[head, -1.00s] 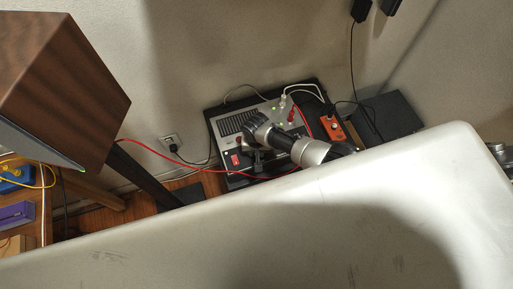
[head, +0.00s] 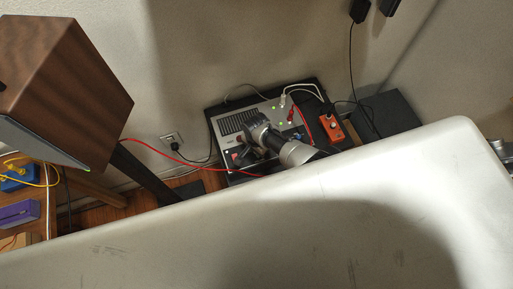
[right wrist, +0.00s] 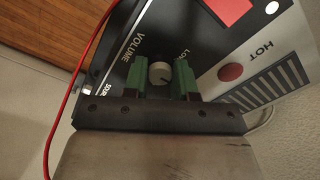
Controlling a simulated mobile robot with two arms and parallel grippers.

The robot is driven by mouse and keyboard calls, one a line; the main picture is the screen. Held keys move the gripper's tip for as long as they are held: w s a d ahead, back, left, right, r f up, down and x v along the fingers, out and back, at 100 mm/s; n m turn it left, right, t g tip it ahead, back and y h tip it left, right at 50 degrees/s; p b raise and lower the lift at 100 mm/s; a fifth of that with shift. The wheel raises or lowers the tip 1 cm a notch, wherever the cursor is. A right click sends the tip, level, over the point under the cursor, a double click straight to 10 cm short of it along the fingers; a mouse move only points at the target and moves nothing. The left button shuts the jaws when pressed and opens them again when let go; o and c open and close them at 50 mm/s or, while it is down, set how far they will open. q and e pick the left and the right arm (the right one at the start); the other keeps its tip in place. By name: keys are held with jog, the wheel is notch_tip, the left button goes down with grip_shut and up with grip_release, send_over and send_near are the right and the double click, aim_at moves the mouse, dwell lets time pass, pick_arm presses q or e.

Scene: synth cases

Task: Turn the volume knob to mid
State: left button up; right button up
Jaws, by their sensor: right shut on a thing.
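The volume knob (right wrist: 160,73) is a small round knob with a pale cap on a dark panel, beside the printed word VOLUME in the right wrist view. My right gripper (right wrist: 160,80) has its green fingertips on either side of the knob and is shut on it. A dark mark on the cap is too small to read as a setting. Part of a LOW label shows by the right finger. In the head view my right gripper (head: 243,157) is over the front left of the grey and black device (head: 268,108), and the knob is hidden. My left gripper is not in view.
The panel has a red rectangle (right wrist: 225,12), a red disc (right wrist: 230,72) marked HOT and a slotted grille (right wrist: 262,80). An orange box (head: 331,127) and cables stand right of the device. A red cable (head: 160,150) runs left. A wooden cabinet (head: 65,85) stands left.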

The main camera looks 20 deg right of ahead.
dwell(0.4)
jog(key=o, duration=0.9)
jog(key=shift+r+p, duration=1.75)
jog(key=shift+r, duration=3.65)
